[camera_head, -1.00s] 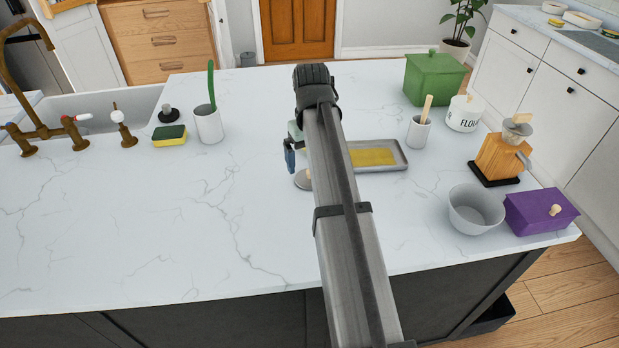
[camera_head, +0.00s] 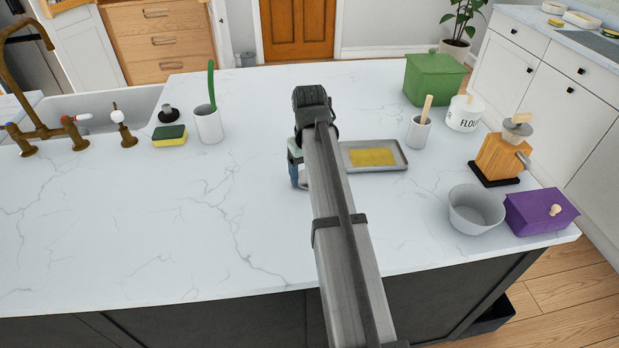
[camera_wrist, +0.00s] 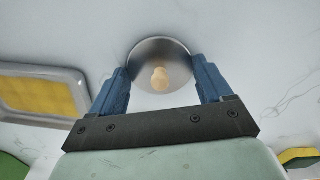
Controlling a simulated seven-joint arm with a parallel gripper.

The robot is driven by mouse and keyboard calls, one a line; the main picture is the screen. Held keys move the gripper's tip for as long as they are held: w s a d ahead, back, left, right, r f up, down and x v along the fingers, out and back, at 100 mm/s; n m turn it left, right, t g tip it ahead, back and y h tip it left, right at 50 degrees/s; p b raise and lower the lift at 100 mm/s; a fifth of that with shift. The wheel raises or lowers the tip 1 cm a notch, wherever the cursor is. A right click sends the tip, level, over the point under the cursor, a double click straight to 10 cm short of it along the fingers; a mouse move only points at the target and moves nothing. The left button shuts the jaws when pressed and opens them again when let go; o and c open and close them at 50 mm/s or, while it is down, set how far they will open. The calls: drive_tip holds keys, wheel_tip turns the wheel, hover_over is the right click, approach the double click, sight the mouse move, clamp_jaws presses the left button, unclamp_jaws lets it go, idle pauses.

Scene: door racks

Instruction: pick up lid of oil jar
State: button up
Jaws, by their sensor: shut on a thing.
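The lid (camera_wrist: 160,50) is a round grey metal disc with a pale wooden knob in its middle, seen from above in the wrist view. My gripper (camera_wrist: 160,72) has its two blue fingers on opposite sides of the lid's rim, shut on it. In the head view my gripper (camera_head: 298,174) is low over the counter, left of the tray, and my arm hides most of the lid. Whatever is under the lid is hidden, so I cannot tell whether it rests on a jar.
A grey tray (camera_head: 403,160) with a yellow inside lies close to the right. A white cup (camera_head: 418,134), wooden block (camera_head: 497,158), grey bowl (camera_head: 476,212) and purple box (camera_head: 540,213) stand farther right. A sponge (camera_head: 170,136) and cup (camera_head: 208,126) are at left. The left-front counter is clear.

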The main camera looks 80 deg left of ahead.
drive_tip(key=c, duration=0.4)
drive_tip(key=shift+o, duration=0.2)
wheel_tip(320, 180, up, 9)
drive_tip(key=shift+w+r, duration=0.1)
drive_tip(key=shift+r, duration=0.1)
drive_tip(key=shift+w+a+r, duration=0.1)
drive_tip(key=shift+w+a, duration=0.15)
drive_tip(key=w+a+r, duration=0.1)
drive_tip(key=w+a, duration=0.1)
drive_tip(key=a, duration=1)
drive_tip(key=shift+s+f, duration=0.15)
drive_tip(key=shift+f, duration=2.85)
